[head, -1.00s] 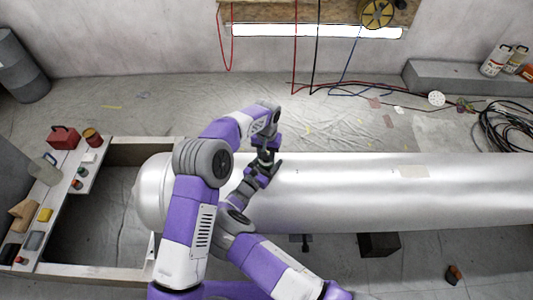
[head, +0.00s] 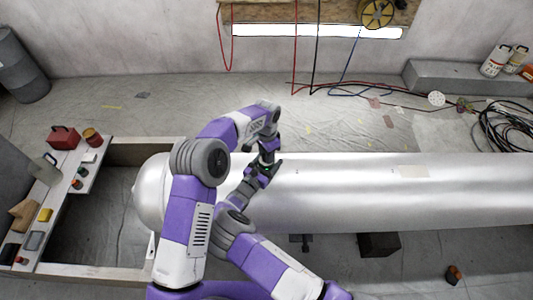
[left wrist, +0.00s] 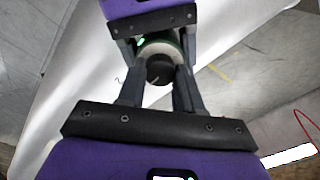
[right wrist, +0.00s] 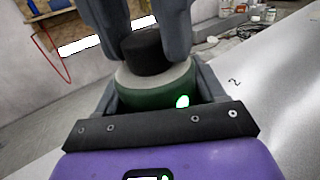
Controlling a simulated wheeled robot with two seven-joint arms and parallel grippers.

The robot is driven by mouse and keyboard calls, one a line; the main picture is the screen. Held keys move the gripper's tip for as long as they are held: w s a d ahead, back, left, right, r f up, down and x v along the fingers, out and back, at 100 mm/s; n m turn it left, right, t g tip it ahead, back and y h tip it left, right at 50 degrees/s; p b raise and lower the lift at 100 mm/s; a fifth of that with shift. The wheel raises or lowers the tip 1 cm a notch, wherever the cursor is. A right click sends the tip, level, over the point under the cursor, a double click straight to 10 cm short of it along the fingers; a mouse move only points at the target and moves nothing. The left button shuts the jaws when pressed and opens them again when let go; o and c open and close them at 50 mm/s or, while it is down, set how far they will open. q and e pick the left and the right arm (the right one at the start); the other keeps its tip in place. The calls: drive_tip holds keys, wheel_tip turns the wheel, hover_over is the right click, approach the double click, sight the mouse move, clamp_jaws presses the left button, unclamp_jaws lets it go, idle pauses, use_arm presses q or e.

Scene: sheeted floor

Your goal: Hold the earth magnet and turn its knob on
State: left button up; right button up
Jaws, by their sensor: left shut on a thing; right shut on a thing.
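The earth magnet (right wrist: 155,88) has a green body, a pale grey top and a black knob (right wrist: 143,52). My right gripper (right wrist: 155,100) is shut around the green body, with a finger on each side. My left gripper (left wrist: 158,72) comes from above, its fingers on both sides of the knob, which also shows in the left wrist view (left wrist: 160,69) with a pale line on it. A small green light glows on the body. In the head view the magnet is mostly hidden between my left gripper (head: 266,157) and my right gripper (head: 262,172), over the tank.
A long silvery tank (head: 345,190) lies across the middle. A bench (head: 52,208) with small items, including a red box (head: 63,137), stands at left. A dark box (head: 379,245) is on the floor in front of the tank. Floor behind the tank is mostly clear.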

idle(0.5)
use_arm(q)
drive_tip(key=o, duration=1.1)
drive_tip(key=shift+c, duration=0.2)
drive_tip(key=shift+r, duration=0.15)
wheel_tip(320, 180, up, 12)
use_arm(e)
drive_tip(key=o, duration=1.4)
drive_tip(key=shift+s, duration=0.1)
